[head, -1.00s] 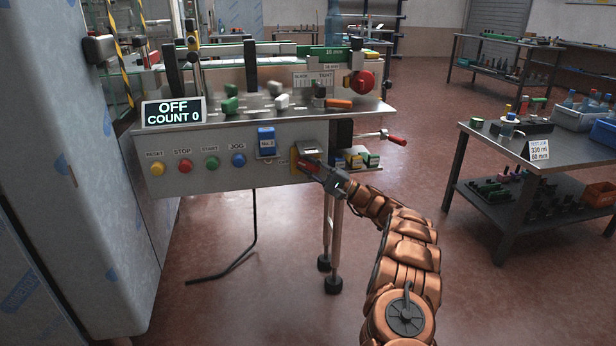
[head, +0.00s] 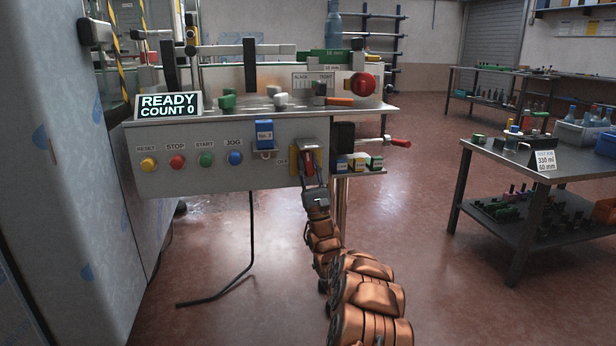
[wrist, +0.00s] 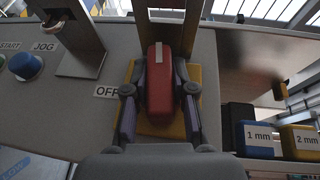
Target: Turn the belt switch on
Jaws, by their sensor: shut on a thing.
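The belt switch has a red handle (wrist: 160,75) on a yellow plate (wrist: 198,85) at the right end of the grey control panel (head: 216,175). In the wrist view the handle points up, away from the OFF label (wrist: 106,91) at its left. My gripper (wrist: 160,85) has one finger on each side of the red handle and is shut on it. In the head view my gripper (head: 311,180) covers part of the switch. The display (head: 169,106) reads READY and COUNT 0.
RESET, STOP, START and JOG buttons (head: 235,158) sit left of the switch. A blue No. 2 block (head: 264,133) hangs nearby on a bracket. Several labelled spacer blocks (head: 359,162) stand just right of the switch. A red-handled crank (head: 400,143) sticks out at the right.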

